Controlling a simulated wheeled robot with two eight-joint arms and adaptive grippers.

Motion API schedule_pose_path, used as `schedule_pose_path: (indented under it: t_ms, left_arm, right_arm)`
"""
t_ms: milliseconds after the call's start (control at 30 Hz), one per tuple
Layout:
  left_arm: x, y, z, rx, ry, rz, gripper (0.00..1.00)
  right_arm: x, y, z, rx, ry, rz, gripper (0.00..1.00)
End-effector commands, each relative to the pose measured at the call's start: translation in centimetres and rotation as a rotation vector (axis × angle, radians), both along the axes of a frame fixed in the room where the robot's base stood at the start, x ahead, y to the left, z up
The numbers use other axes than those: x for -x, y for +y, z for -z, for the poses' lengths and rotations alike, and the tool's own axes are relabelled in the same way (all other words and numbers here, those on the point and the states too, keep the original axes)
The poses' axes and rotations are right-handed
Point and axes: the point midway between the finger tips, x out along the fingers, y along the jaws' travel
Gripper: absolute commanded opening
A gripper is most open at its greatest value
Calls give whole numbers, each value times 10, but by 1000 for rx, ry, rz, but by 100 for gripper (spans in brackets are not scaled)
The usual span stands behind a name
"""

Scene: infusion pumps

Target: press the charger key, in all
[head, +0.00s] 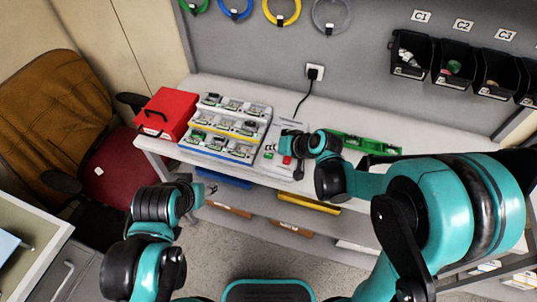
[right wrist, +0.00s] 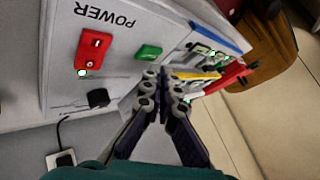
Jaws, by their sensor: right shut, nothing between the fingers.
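The charger box (right wrist: 75,120) is a pale panel marked POWER, standing on the bench.
A tiered rack of pumps (head: 225,130) and a red case (head: 166,113) stand left of the box. A green board (head: 365,144) lies to the right. A black cable (head: 302,103) runs up to the wall socket (head: 315,72). A chair (head: 60,100) stands at left.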

Motion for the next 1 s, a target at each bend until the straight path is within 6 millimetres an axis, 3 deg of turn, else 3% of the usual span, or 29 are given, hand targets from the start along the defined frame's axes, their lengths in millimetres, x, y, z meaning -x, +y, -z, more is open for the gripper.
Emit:
schedule_pose_path:
  t_ms: [1000]
  left_arm:
    - [0,0,9,0,0,0,48]
  right_arm:
    - [0,0,9,0,0,0,0]
